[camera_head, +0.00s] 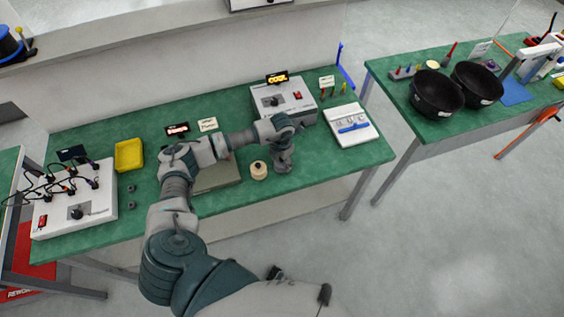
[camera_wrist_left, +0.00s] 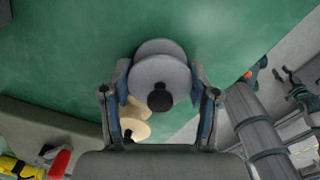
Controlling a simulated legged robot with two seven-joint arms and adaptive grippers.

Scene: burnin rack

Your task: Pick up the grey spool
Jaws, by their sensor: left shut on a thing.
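The grey spool (camera_wrist_left: 160,72) sits between the two fingers of my left gripper (camera_wrist_left: 161,92) in the left wrist view. The fingers press on it from both sides, and its round flange and dark centre show. In the head view my left gripper (camera_head: 283,163) points down at the front of the green table, and I cannot clearly tell the spool apart from the grey fingers there. A cream spool (camera_head: 259,170) stands just left of the gripper; it also shows below the grey spool in the left wrist view (camera_wrist_left: 135,128). My right gripper is not in view.
The green table (camera_head: 330,170) holds a grey-green box (camera_head: 222,177) behind my forearm, a white control unit (camera_head: 302,104), a white tray with a blue tool (camera_head: 353,139), a yellow bin (camera_head: 129,155) and a wired unit (camera_head: 102,205). A second table (camera_head: 440,128) carries black bowls.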

